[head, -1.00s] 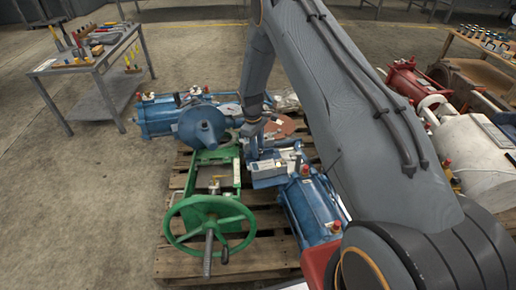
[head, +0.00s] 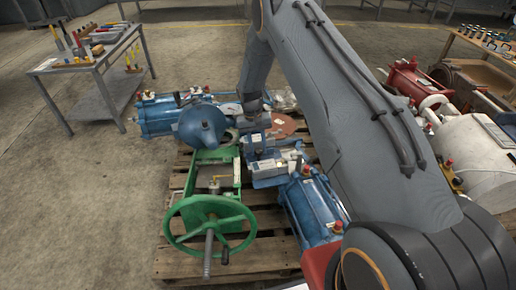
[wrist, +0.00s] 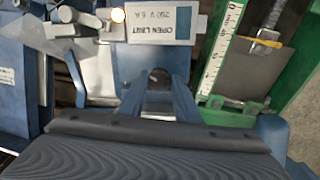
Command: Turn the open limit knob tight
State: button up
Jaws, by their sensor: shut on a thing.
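The open limit switch box (wrist: 165,22) is in the wrist view, with a pale label reading "OPEN LIMIT 250 V 6 A" upside down. A blue forked bracket (wrist: 180,95) stands between the box and my gripper. In the head view the switch box (head: 266,169) sits on the blue actuator. My gripper (head: 262,130) is low over the actuator, behind the box. Its dark ridged part fills the bottom of the wrist view. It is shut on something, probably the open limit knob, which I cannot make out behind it.
A green yoke with a handwheel (head: 210,207) stands left of the box; its scale plate (wrist: 222,45) is close on the right in the wrist view. A blue cylinder (head: 313,208) lies to the right. The wooden pallet (head: 262,262) is crowded; floor at left is clear.

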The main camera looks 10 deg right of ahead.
jog(key=m, duration=0.5)
jog(key=shift+w+m, duration=0.15)
jog(key=shift+m, duration=0.25)
jog(key=m, duration=0.5)
jog(key=shift+d+g+y+b, duration=0.1)
jog(key=shift+g+y+b, duration=0.2)
jog(key=shift+y, duration=0.1)
jog(key=o, duration=1)
jog(key=shift+o, duration=0.2)
notch_tip(320, 180, up, 8)
jog(key=w+p, duration=0.1)
jog(key=shift+w+f, duration=0.15)
jog(key=shift+w, duration=0.1)
